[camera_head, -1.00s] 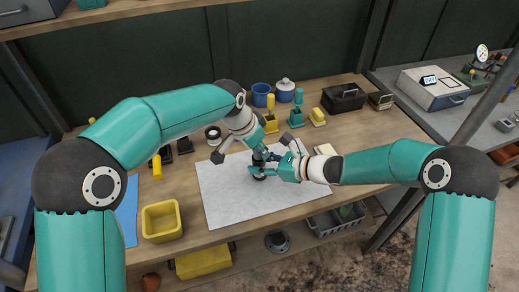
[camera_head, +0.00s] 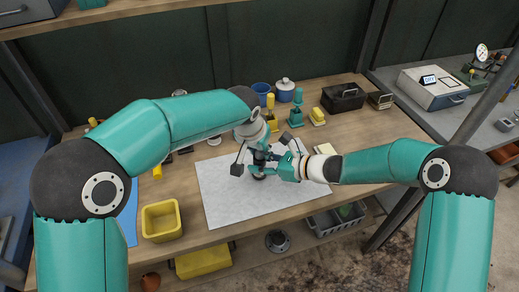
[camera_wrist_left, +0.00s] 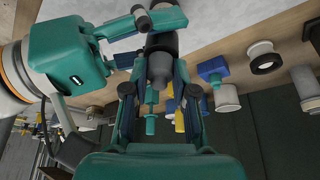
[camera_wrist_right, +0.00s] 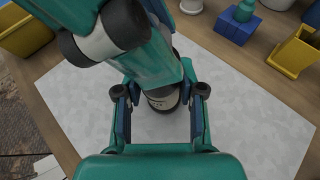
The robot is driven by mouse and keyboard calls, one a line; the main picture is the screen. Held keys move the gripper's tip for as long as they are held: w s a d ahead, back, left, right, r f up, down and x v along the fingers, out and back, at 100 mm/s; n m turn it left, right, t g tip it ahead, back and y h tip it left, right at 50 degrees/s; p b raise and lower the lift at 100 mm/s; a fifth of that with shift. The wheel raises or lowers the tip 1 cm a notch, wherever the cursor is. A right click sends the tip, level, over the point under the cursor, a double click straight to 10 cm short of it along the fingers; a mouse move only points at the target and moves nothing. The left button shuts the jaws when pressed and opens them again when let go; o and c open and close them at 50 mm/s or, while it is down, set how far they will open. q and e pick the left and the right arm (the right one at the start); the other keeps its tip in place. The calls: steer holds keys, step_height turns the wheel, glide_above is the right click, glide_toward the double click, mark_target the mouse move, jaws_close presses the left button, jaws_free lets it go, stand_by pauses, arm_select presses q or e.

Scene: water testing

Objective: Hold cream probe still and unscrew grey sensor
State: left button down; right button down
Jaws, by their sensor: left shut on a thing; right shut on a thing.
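My left gripper (camera_head: 259,158) and my right gripper (camera_head: 270,168) meet above the white mat (camera_head: 225,210) in the head view, left above right. In the left wrist view, the grey sensor (camera_wrist_left: 160,69) is between the left gripper's (camera_wrist_left: 153,85) fingers, which are shut on it. In the right wrist view, the probe, with a cream band (camera_wrist_right: 161,99) and a dark rim, is between the right gripper's (camera_wrist_right: 158,95) fingers, which are shut on it. The probe looks upright over the mat. The arms hide much of both parts, including the joint between them.
A yellow bin (camera_head: 161,220) stands left of the mat. A blue cup (camera_head: 261,89), a lidded pot (camera_head: 285,91), a teal item on a stand (camera_head: 297,108) and a black case (camera_head: 343,98) stand along the back. The mat's front part is clear.

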arm_select(q)
steer(key=shift+s+d+f, duration=0.15)
steer(key=shift+s+f, duration=0.1)
steer(key=n+y, duration=0.1)
steer(key=n, duration=0.3)
steer(key=shift+d+n+y, duration=0.15)
steer(key=shift+n+y, duration=0.25)
steer(key=shift+f+n, duration=0.1)
steer(key=shift+n, duration=0.2)
steer(key=n+y, duration=0.1)
steer(key=n, duration=0.2)
steer(key=shift+y, duration=0.3)
steer(key=shift+w+n, duration=0.1)
steer(key=shift+n, duration=0.7)
steer(key=c, duration=1.3)
jaws_free()
steer(key=shift+o, duration=0.4)
steer(key=shift+w, duration=0.15)
